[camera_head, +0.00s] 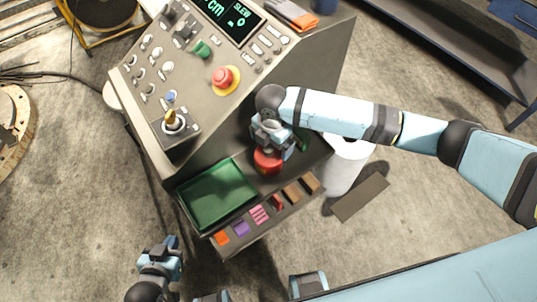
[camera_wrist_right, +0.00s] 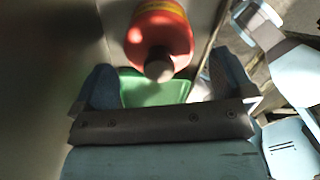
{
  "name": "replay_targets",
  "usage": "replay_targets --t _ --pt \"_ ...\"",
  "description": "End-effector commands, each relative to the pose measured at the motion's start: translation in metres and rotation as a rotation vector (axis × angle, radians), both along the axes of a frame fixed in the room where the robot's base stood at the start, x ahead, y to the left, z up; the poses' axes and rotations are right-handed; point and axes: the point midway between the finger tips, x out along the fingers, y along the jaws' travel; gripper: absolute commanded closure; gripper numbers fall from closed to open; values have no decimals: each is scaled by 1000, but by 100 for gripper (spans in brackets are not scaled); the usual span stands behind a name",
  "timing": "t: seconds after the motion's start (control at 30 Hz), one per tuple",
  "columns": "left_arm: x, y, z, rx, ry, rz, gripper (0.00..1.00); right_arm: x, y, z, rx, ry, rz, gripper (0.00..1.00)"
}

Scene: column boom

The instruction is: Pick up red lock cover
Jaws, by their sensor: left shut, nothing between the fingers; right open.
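The red lock cover (camera_head: 267,161) sits on the console's lower ledge, just right of a green tray (camera_head: 218,192). In the right wrist view it is a red rounded body (camera_wrist_right: 160,30) with a yellow band and a dark round knob toward me. My right gripper (camera_head: 272,143) is open just above it and hides part of its top in the head view. In the right wrist view the red cover shows beyond the two spread fingers (camera_wrist_right: 163,88); contact cannot be told. My left gripper (camera_head: 172,257) is shut and empty, low over the floor, left of the console.
The sloped console has a red stop button (camera_head: 224,79), a joystick (camera_head: 173,121), switches and a lit display (camera_head: 232,18). Several coloured blocks line the ledge front (camera_head: 260,216). A white cylinder (camera_head: 346,163) stands right of the console. A cable lies on the left floor.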

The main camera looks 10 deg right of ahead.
Motion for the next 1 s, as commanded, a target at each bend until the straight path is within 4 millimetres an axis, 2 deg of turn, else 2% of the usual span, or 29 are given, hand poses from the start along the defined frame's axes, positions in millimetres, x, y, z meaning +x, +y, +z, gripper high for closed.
replay_targets --t 0.37,0.67,0.8,0.83,1.0 --pt "0 0 7 0 0 0 100 0 4 -47 -1 1 -2 0" --pt "0 0 7 1 0 1 100 0 4 -52 1 -2 0 0" --pt "0 0 7 0 -1 1 100 0 4 -52 1 -1 0 32" --pt "0 0 7 0 -1 1 100 0 4 -52 1 -1 0 38" --pt "0 0 7 0 -2 1 100 1 4 -52 1 -2 0 38"
